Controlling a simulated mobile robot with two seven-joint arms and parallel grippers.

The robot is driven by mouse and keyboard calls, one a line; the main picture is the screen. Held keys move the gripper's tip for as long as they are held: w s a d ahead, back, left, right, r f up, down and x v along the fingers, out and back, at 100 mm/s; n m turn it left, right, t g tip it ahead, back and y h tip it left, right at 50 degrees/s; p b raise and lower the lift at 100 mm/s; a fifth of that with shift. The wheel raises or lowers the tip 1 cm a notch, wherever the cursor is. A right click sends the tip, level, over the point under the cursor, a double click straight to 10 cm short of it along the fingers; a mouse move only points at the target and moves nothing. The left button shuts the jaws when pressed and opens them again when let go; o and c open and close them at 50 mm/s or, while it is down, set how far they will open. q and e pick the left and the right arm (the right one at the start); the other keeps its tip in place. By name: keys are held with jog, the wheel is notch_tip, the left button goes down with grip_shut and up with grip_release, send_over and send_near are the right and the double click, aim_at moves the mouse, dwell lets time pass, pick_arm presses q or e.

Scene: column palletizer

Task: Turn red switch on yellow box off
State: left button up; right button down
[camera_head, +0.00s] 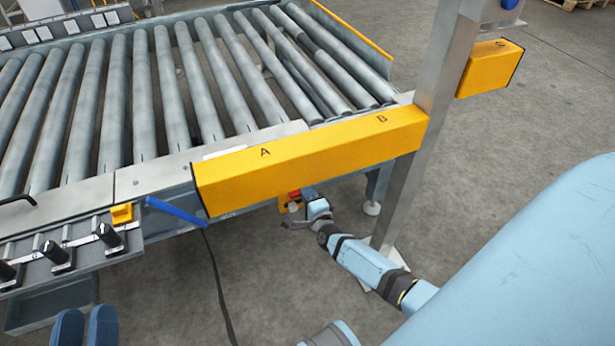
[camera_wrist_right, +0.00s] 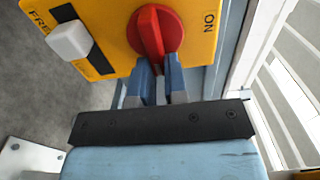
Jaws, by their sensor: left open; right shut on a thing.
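The red rotary switch (camera_wrist_right: 153,32) sits on a yellow box (camera_wrist_right: 110,15) in the right wrist view, with "ON" lettered to its right. In the head view the red switch (camera_head: 295,194) and its small yellow box (camera_head: 283,204) show below the long yellow beam, partly hidden by my right gripper. My right gripper (camera_wrist_right: 160,68) has its blue fingertips at the lower end of the switch's ridge and is shut on it. In the head view my right gripper (camera_head: 305,195) reaches in from the lower right. My left gripper (camera_head: 86,328) is open and empty at the lower left.
A white rocker (camera_wrist_right: 70,40) sits on the same box. The long yellow beam (camera_head: 310,158) marked A and B lies above it, in front of the roller conveyor (camera_head: 150,90). A grey post (camera_head: 420,110) stands to the right. A black cable (camera_head: 218,280) hangs to the floor.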

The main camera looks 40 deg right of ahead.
pick_arm(q)
jog(key=shift+f, duration=0.1)
pick_arm(e)
jog(key=c, duration=1.1)
grip_release()
jog(key=shift+c, duration=0.2)
jog(key=shift+s, duration=0.1)
pick_arm(q)
notch_tip(320, 180, down, 6)
jog(key=a+g+y+p, duration=0.2)
jog(key=p, duration=0.1)
jog(key=shift+g, duration=0.4)
pick_arm(e)
jog(key=v, duration=1.3)
jog(key=shift+s, duration=0.35)
jog(key=shift+f, duration=0.1)
